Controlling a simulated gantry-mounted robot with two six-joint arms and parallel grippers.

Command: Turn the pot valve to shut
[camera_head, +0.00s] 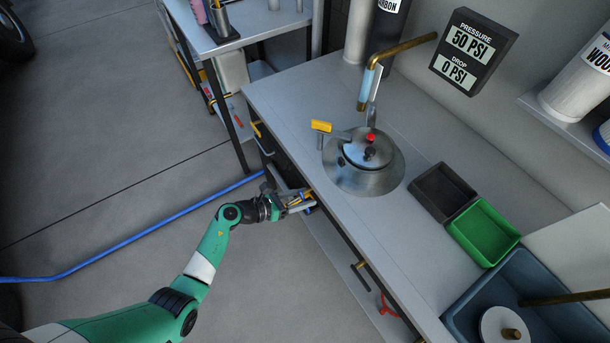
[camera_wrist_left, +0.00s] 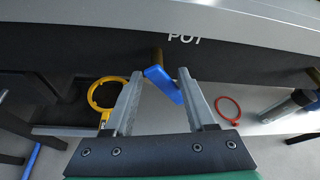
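The pot valve has a blue lever (camera_wrist_left: 163,83) on a brass stem (camera_wrist_left: 157,56), under the "POT" label (camera_wrist_left: 185,39) on the bench front in the left wrist view. The lever slants from upper left to lower right. My left gripper (camera_wrist_left: 160,76) is open, with one finger on each side of the lever. The right finger is close to the lever's lower end; I cannot tell if it touches. In the head view, my left gripper (camera_head: 304,200) is at the bench's front edge, and the lever is mostly hidden there. My right gripper is not in view.
A steel pot (camera_head: 364,165) with a yellow-handled fitting (camera_head: 321,126) stands on the bench (camera_head: 290,95). The gauge (camera_head: 473,50) reads 50 PSI, drop 0 PSI. A yellow ring (camera_wrist_left: 104,95) and a red ring (camera_wrist_left: 229,108) flank the gripper in the wrist view.

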